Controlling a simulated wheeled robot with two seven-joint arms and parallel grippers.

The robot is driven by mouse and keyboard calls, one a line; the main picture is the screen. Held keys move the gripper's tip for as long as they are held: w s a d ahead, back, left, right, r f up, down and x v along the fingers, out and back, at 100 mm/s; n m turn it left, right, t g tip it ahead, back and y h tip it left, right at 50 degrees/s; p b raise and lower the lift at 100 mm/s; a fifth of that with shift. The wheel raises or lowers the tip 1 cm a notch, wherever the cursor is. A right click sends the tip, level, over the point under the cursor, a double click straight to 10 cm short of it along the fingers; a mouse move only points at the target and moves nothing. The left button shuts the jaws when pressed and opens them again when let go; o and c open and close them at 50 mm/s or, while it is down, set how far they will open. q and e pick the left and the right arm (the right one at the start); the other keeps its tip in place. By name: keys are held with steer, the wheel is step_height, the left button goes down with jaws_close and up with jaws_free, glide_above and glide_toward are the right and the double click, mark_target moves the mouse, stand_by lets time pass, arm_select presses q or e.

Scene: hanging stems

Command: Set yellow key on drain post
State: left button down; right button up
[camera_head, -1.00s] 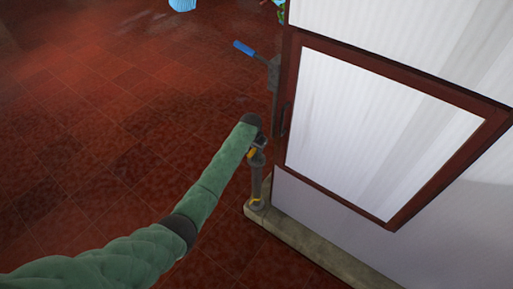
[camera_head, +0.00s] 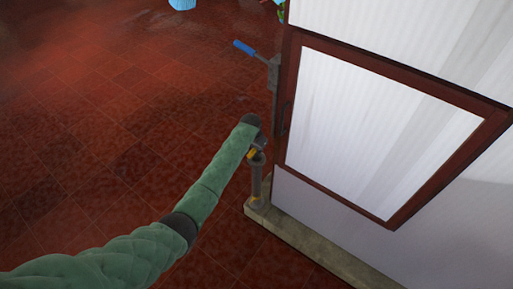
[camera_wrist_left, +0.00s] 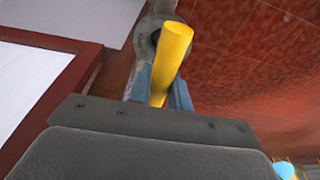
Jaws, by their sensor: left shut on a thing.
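The yellow key (camera_wrist_left: 172,58) is held between the bluish fingers of my left gripper (camera_head: 258,147), which is shut on it. A small yellow part of the key (camera_head: 253,154) shows in the head view. The grey drain post (camera_head: 257,182) stands upright at the corner of the panelled box, and the gripper is at its top. In the left wrist view the round grey post top (camera_wrist_left: 148,36) appears just behind the key. I cannot tell whether the key touches or sits on the post. My right gripper is not in view.
A white-panelled box with a dark red frame (camera_head: 293,62) stands on a stone ledge (camera_head: 310,246) right of the post. A blue-handled lever (camera_head: 244,48) sticks out from its side. The red tiled floor (camera_head: 90,130) to the left is open.

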arm_select(q)
steer(key=c, duration=1.2)
jaws_free()
steer(key=shift+c, duration=0.2)
steer(key=o, duration=0.4)
steer(key=shift+r, duration=0.1)
